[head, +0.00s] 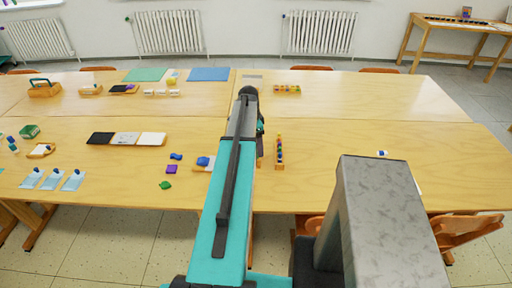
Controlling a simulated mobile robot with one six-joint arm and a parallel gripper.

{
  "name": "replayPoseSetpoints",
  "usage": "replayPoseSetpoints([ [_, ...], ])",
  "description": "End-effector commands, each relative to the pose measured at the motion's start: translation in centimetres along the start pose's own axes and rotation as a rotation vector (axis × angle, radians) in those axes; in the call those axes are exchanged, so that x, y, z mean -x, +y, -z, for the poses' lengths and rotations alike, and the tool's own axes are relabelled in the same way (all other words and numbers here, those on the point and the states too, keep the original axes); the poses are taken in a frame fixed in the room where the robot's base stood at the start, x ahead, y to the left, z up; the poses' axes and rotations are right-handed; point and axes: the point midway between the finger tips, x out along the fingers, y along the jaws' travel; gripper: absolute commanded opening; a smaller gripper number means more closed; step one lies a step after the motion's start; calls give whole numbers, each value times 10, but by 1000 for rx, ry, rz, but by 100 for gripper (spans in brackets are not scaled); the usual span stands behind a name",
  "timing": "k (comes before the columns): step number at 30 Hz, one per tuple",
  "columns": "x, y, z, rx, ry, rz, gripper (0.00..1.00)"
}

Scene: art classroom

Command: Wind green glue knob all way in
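I cannot make out a green glue knob for certain. A small green piece (165,184) lies near the front edge of the table, left of my arm. A larger green item (30,131) is at the far left. Both are too small to show whether either has a knob. My teal arm reaches forward over the middle of the table. Its fingers are hidden behind or below the arm, so I see neither fingertips nor anything held.
The wooden table (330,185) is mostly clear at right. A row of coloured pieces (280,152) stands just right of my arm. Dark and white pads (125,138), blue pieces (176,156) and a purple block (168,170) lie at left. A wooden carrier (44,90) stands back left.

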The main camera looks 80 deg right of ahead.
Motion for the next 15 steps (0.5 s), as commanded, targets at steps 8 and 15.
replayPoseSetpoints([
  [8,0,0,0,-11,0,-1,70],
  [15,0,-1,0,-132,0,-16,70],
])
